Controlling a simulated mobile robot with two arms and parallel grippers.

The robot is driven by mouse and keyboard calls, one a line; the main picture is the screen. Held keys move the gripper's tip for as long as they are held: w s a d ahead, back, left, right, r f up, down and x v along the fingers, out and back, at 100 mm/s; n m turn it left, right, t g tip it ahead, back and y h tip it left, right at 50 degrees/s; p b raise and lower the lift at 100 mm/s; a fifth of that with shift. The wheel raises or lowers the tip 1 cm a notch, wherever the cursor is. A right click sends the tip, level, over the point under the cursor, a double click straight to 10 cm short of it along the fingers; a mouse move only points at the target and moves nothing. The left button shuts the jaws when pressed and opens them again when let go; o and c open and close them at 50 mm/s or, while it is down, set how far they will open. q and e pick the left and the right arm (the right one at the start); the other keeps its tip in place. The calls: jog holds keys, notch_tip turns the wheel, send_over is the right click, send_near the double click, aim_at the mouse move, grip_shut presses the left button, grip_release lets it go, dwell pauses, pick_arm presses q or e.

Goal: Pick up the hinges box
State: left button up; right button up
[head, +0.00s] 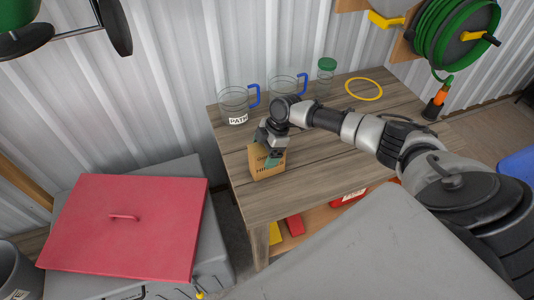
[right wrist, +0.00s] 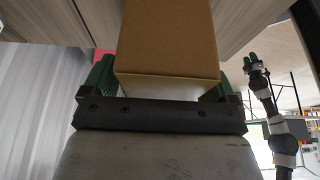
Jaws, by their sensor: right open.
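The hinges box (head: 266,171) is a small brown cardboard box with dark lettering, standing on the wooden table near its front left edge. My right gripper (head: 272,153) is over the box in the head view, its fingers around the box's upper part. In the right wrist view the box (right wrist: 168,40) lies between the two green finger pads of the open right gripper (right wrist: 160,88). Whether the pads touch it cannot be told. My left arm's gripper (right wrist: 254,64) shows small at the right of the right wrist view; its jaw state is unclear.
The wooden table (head: 310,180) holds two clear jugs with blue handles (head: 234,105) (head: 284,84), a green-lidded jar (head: 326,77) and a yellow ring (head: 364,89) behind the box. A red-lidded grey chest (head: 125,245) stands left. A hose reel (head: 455,35) hangs at back right.

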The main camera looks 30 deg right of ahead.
jog(key=shift+f, duration=0.2)
jog(key=c, duration=1)
jog(key=shift+r, duration=0.15)
